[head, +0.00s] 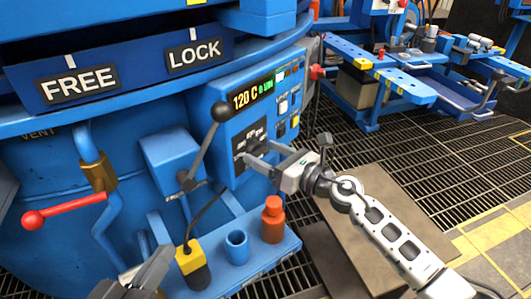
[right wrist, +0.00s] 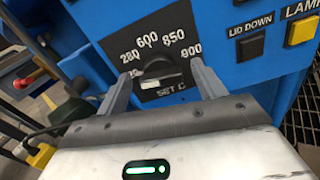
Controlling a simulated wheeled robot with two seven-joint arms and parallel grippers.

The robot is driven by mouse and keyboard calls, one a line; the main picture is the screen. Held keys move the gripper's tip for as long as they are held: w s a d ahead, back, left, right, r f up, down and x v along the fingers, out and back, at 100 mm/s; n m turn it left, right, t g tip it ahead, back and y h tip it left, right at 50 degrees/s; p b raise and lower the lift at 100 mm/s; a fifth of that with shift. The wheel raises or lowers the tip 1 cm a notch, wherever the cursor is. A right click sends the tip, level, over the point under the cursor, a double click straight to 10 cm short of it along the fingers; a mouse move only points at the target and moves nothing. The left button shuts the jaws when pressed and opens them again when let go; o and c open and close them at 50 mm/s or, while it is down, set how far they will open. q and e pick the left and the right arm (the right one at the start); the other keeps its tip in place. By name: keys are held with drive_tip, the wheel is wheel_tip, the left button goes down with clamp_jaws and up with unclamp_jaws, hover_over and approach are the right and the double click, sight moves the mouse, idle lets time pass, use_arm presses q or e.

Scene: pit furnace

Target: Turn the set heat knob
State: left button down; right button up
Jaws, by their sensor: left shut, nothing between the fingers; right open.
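In the head view my right gripper (head: 259,151) reaches the dial plate (head: 250,138) on the blue control panel, and the knob is mostly hidden there. My left gripper (head: 146,274) is shut and empty at the bottom, away from the panel.
A display (head: 252,93) reads 120 C above the dial. A black-knobbed lever (head: 205,140) stands just left of the panel. A red-handled valve lever (head: 65,209) is at the left. A LID DOWN button (right wrist: 250,46) and yellow lamp button (right wrist: 302,31) sit right of the dial.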

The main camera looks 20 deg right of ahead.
drive_tip(key=shift+w+a, duration=0.2)
drive_tip(key=shift+w, duration=0.05)
drive_tip(key=c, duration=1)
